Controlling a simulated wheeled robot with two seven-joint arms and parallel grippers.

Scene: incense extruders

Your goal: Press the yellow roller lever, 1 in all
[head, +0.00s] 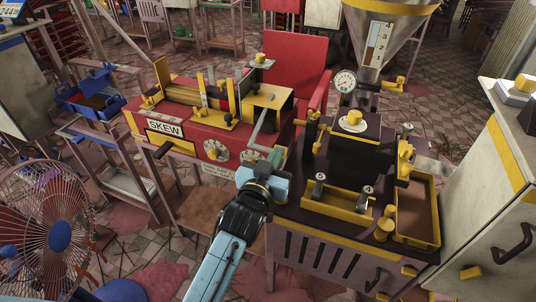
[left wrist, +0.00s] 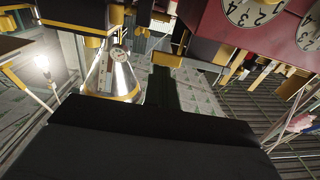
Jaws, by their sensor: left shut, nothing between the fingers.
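My left gripper (head: 276,157) is shut and empty, between the red SKEW machine (head: 190,130) and the black extruder (head: 345,160). Its dark fingers (left wrist: 164,90) are together in the left wrist view. The extruder carries small levers with grey rollers on its yellow front plate, one at the left (head: 319,186) and one at the right (head: 366,196). Another yellow fitting (head: 404,160) with a grey tip stands on its right side. I cannot tell for sure which of these is the yellow roller lever. My gripper appears apart from all of them. My right gripper is out of view.
A bent grey crank (head: 262,125) on the red machine rises just behind my left gripper. A metal hopper (head: 385,35) with a gauge (head: 345,81) stands behind the extruder. A yellow-rimmed tray (head: 433,212) sits at its right. A fan (head: 45,225) is front left.

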